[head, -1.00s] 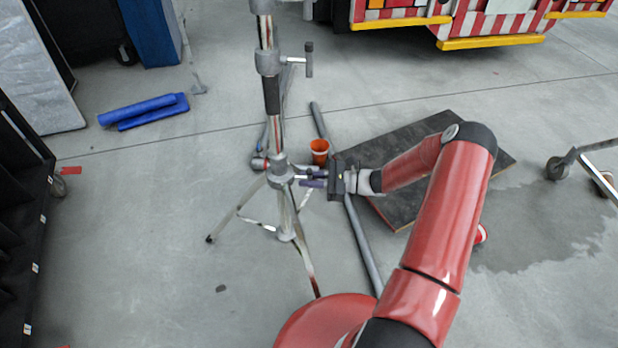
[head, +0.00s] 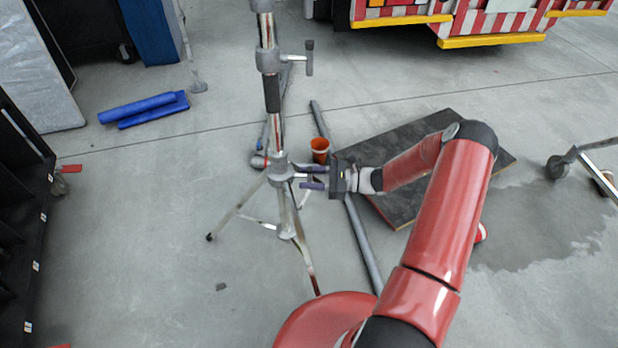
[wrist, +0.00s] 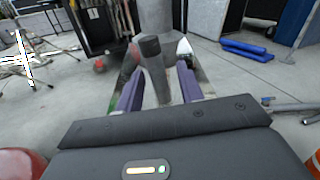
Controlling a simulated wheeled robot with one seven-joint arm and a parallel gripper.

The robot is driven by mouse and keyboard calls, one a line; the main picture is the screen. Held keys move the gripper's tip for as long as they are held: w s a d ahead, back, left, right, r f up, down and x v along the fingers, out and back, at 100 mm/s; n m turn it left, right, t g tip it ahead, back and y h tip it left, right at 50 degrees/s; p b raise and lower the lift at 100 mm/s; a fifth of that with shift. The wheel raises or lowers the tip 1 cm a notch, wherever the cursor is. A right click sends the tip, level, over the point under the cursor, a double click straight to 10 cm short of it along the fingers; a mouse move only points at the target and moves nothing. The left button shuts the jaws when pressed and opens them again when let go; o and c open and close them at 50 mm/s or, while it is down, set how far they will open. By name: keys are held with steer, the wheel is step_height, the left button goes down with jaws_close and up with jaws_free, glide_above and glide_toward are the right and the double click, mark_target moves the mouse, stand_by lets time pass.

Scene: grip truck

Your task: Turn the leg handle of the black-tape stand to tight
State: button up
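The black-tape stand (head: 272,95) is a silver tripod stand with a black band on its column; it stands upright left of my arm. Its leg collar (head: 281,173) sits low, above the spread legs. My gripper (head: 315,178) is beside this collar on the right, its purple fingers pointing at it. In the wrist view the leg handle (wrist: 152,60), a grey bar with a darker rounded end, lies between the fingers. My gripper also shows there (wrist: 160,85), open, with gaps beside the handle. The stand's column behind the handle is partly hidden.
A dark board (head: 415,150) is under my forearm. An upper handle (head: 309,58) sticks out higher on the stand. Blue rolls (head: 150,108) lie on open floor left.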

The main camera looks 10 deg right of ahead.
steer(key=v, duration=0.7)
steer(key=shift+d+b, duration=0.2)
steer(key=shift+b, duration=0.15)
steer(key=shift+s, duration=0.25)
